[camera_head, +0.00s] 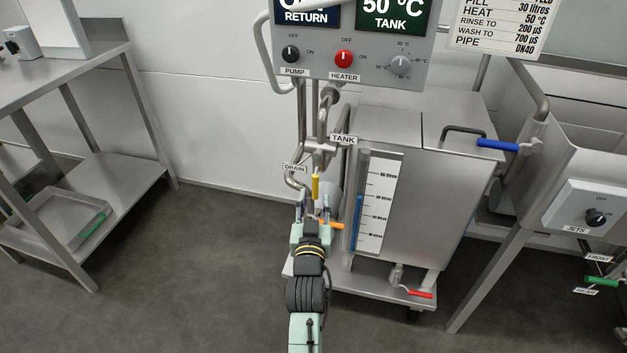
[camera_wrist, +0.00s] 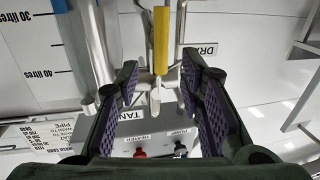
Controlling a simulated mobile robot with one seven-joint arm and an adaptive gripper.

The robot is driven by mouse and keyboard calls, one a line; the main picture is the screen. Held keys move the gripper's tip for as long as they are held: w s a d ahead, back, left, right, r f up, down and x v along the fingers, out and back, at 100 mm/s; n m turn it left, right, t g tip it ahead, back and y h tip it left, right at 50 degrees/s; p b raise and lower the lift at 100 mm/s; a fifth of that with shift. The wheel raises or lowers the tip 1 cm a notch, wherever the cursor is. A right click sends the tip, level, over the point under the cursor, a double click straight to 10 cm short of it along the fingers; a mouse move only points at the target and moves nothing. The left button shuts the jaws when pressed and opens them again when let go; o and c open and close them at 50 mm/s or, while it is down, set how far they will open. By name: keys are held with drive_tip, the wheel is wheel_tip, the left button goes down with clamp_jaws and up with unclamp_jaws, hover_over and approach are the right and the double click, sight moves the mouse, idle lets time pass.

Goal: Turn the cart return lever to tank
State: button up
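The cart return lever has a yellow handle (camera_head: 315,187) that hangs straight down from the pipe valve in the head view. The valve sits between the DRAIN label (camera_head: 295,168) on the left and the TANK label (camera_head: 343,139) on the upper right. In the wrist view, which is upside down, the yellow handle (camera_wrist: 161,40) shows at the top, between the lines of my fingers. My gripper (camera_head: 317,210) is open just below the handle; its two purple-padded fingers (camera_wrist: 160,78) stand wide apart with nothing held. I cannot tell whether the fingertips flank the handle's end.
The steel tank cart (camera_head: 420,200) with its level gauge (camera_head: 378,200) stands just right of my gripper. An orange lever (camera_head: 330,224) is close beside it. A red lever (camera_head: 420,294) is low on the cart. The control panel (camera_head: 350,50) is above. Open floor lies left.

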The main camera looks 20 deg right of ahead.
sight(315, 185)
drive_tip(key=p+x, duration=0.1)
drive_tip(key=x, duration=0.6)
drive_tip(key=shift+w, duration=0.15)
drive_tip(key=shift+c, duration=0.5)
clamp_jaws()
